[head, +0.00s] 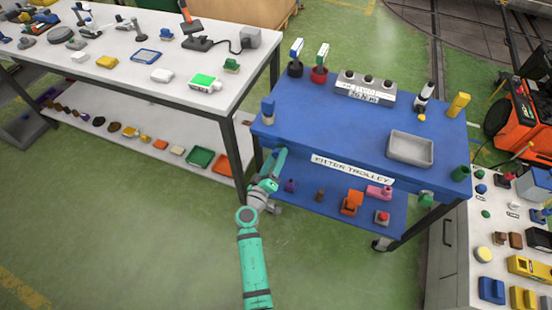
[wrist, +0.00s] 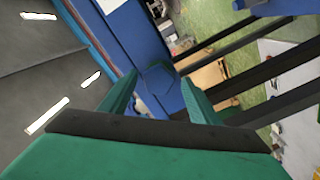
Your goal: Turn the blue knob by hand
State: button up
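A blue knob (head: 268,105) on a pale base stands upright at the left front corner of the blue trolley top (head: 330,120) in the head view. My gripper (head: 278,160) is in front of the trolley's left end, below the level of the knob and apart from it. In the wrist view my gripper (wrist: 158,95) has its two green fingers spread apart. A blue faceted shape (wrist: 158,78) shows beyond and between the fingertips; I cannot tell whether it is the knob or part of the trolley.
The trolley top also holds a grey box with black knobs (head: 366,88), a grey tray (head: 410,148) and a yellow cylinder (head: 458,105). Its lower shelf (head: 335,212) carries small objects. A white table (head: 130,75) stands close at left; green floor (head: 160,220) is clear in front.

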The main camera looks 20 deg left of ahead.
jog(key=s, duration=1)
jog(key=shift+s+a, duration=0.15)
jog(key=shift+s, duration=0.25)
